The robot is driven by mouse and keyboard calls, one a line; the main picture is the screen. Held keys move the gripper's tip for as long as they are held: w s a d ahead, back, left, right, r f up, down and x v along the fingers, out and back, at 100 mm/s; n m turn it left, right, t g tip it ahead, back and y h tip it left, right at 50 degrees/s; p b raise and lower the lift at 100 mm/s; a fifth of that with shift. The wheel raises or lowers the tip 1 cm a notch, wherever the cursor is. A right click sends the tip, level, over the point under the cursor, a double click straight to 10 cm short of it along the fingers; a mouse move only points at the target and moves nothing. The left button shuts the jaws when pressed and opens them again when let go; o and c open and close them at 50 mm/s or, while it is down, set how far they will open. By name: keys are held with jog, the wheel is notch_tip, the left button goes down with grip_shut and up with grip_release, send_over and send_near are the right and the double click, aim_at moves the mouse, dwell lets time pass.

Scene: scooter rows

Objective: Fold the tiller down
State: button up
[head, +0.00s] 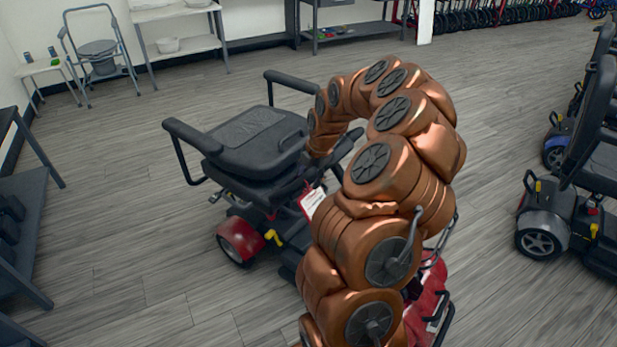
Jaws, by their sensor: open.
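A scooter stands in the middle of the head view, with a dark padded seat (250,140), two armrests and a red rear fender (243,238). Its red front part (430,305) shows at the lower right, partly behind my arm. The tiller is mostly hidden by my copper arm, so I cannot tell its angle. My arm arches over the scooter and its far end comes down by the right side of the seat. My gripper (307,168) is there, small, dark and hard to separate from the seat. It is open, and I see nothing held in it.
A white and red tag (312,203) hangs below the seat. More scooters (560,215) stand at the right edge. A dark rack (25,225) is at the left. A commode chair (97,55) and white shelves (180,45) line the back wall. The floor between is clear.

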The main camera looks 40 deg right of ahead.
jog(key=v, duration=1.1)
dwell(0.5)
